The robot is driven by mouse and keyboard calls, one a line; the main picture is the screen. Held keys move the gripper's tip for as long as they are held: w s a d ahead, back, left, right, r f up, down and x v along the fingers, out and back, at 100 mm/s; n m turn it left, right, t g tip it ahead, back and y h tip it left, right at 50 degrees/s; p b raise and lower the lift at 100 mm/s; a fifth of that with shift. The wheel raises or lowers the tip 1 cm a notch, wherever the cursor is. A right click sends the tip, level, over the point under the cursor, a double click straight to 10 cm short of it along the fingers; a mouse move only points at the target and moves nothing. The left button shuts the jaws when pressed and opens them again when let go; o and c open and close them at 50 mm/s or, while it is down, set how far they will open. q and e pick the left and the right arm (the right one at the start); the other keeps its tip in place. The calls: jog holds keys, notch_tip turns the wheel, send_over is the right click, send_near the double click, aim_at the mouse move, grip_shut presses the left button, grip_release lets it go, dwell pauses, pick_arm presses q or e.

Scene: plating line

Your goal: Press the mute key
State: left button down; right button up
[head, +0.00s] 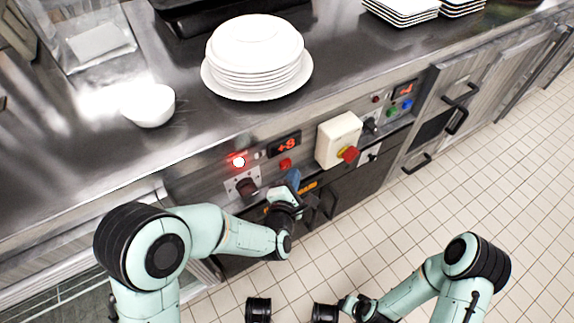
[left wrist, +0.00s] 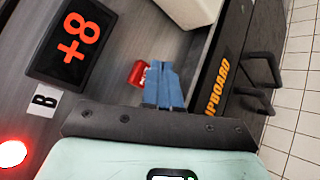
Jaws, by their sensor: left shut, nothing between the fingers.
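A red key (head: 286,164) sits on the dark front panel just below the "+8" display (head: 285,145); I see no readable mute label on it. In the left wrist view the red key (left wrist: 138,73) is partly hidden behind the fingers. My left gripper (head: 294,179) is shut and empty, its blue fingertips (left wrist: 163,86) pointing at the panel beside the key. Whether they touch it I cannot tell. A red lamp (head: 238,161) glows left of the display. My right arm (head: 425,290) is low at right; its fingers cannot be made out.
A dark knob (head: 247,188) is left of my gripper. A pale box with a red-and-yellow switch (head: 338,139) juts out at right, with a second display (head: 404,91) beyond. Stacked plates (head: 256,60) and a white bowl (head: 149,106) stand on the counter. The tiled floor is clear.

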dwell(0.8)
pick_arm(q)
jog(key=shift+w+a+b, duration=0.25)
jog(key=shift+w+b, duration=0.1)
jog(key=shift+b, duration=0.05)
jog(key=shift+w+a+b, duration=0.3)
jog(key=shift+w+a, duration=0.05)
jog(key=shift+w, duration=0.1)
dwell(0.7)
dwell(0.3)
jog(key=shift+s+d, duration=0.55)
jog(key=shift+s, duration=0.25)
jog(key=shift+s+d, duration=0.1)
jog(key=s+d, duration=0.1)
jog(key=s, duration=0.1)
jog(key=s+d, duration=0.1)
jog(key=s, duration=0.1)
jog(key=shift+d, duration=0.4)
